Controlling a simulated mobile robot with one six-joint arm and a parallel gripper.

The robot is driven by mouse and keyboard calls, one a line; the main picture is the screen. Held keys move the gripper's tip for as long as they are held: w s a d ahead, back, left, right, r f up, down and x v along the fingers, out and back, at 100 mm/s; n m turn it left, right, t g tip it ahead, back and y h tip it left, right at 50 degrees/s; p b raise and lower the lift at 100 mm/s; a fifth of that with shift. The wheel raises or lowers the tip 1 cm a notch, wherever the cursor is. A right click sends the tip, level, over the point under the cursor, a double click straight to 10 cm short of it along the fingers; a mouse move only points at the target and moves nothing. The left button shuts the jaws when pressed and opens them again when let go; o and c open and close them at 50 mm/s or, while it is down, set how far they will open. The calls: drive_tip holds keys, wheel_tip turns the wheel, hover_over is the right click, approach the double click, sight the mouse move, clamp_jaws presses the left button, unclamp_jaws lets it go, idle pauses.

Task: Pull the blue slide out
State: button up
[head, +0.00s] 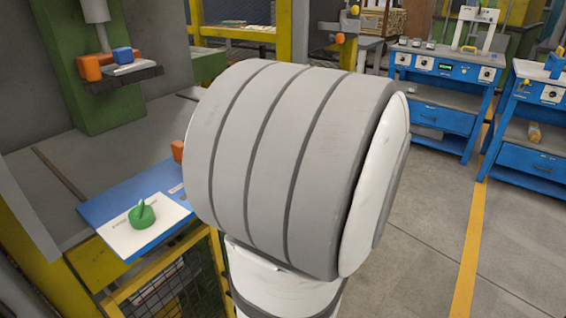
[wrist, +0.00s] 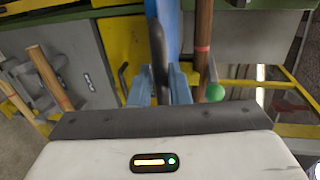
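In the head view a flat blue plate (head: 100,211) lies on the grey bench; I cannot tell if it is the slide. It bears a white card (head: 158,233) and a green knob (head: 142,214). My own grey and white arm hides the bench to its right. My gripper does not show in the head view. In the wrist view my gripper (wrist: 159,78) has blue-grey fingers either side of a dark upright bar (wrist: 157,50). A blue strip (wrist: 173,30), perhaps the slide, runs behind the bar. I cannot tell whether the fingers touch the bar.
In the wrist view a brown rod (wrist: 203,30) and a green ball (wrist: 215,92) are close right of the fingers. Wooden handles (wrist: 48,75) stand at left. In the head view a green column (head: 120,60) stands behind the bench. Blue workstations (head: 440,115) stand across open floor.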

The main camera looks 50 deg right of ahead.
drive_tip(key=v, duration=0.7)
drive_tip(key=shift+s+p, duration=0.25)
drive_tip(key=shift+p, duration=0.2)
